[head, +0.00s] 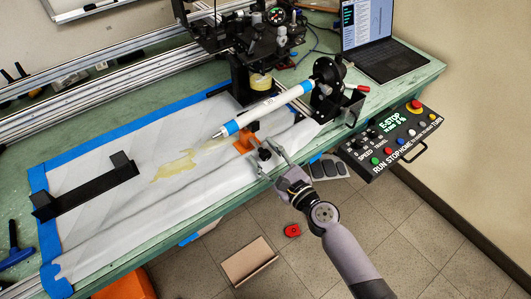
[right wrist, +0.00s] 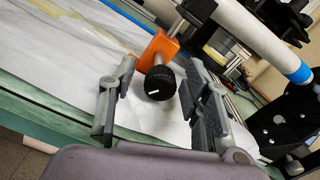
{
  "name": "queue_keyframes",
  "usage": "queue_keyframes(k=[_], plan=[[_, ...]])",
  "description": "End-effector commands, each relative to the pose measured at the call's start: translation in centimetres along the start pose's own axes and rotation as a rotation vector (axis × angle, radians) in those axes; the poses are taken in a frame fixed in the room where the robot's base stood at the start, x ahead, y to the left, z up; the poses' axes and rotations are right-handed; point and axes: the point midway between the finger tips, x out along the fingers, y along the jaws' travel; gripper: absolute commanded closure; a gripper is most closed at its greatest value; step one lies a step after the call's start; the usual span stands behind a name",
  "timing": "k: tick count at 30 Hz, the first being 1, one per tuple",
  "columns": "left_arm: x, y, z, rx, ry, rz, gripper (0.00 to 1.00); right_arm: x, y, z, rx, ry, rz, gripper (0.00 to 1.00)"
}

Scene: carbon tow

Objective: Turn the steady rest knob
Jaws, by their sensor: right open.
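The steady rest is an orange block (head: 245,143) under the white tube (head: 268,105) with blue bands. Its round black knob (head: 265,154) faces the table's front edge. In the right wrist view the ribbed knob (right wrist: 160,83) has a white mark on its face, and the orange block (right wrist: 157,52) is behind it. My right gripper (head: 271,160) is open at the knob. In the right wrist view its fingers (right wrist: 160,100) stand on either side of the knob, with gaps showing on both sides. My left gripper is not in view.
A control panel (head: 390,140) with a red stop button hangs at the table's right edge. A black bracket (head: 85,187) lies on the white sheet at left. A laptop (head: 375,45) stands at the back right. A black headstock (head: 328,92) holds the tube's right end.

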Motion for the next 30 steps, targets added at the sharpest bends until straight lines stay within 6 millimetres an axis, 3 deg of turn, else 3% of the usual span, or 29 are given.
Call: queue_keyframes(k=[8, 27, 30], plan=[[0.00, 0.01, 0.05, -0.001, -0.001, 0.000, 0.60, 0.09, -0.02, 0.03, 0.000, -0.001, -0.001, 0.57], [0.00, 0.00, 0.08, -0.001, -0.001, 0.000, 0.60, 0.06, -0.03, 0.01, 0.000, 0.000, -0.001, 1.00], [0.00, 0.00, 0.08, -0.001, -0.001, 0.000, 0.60, 0.05, -0.03, 0.01, 0.000, 0.000, -0.001, 1.00]])
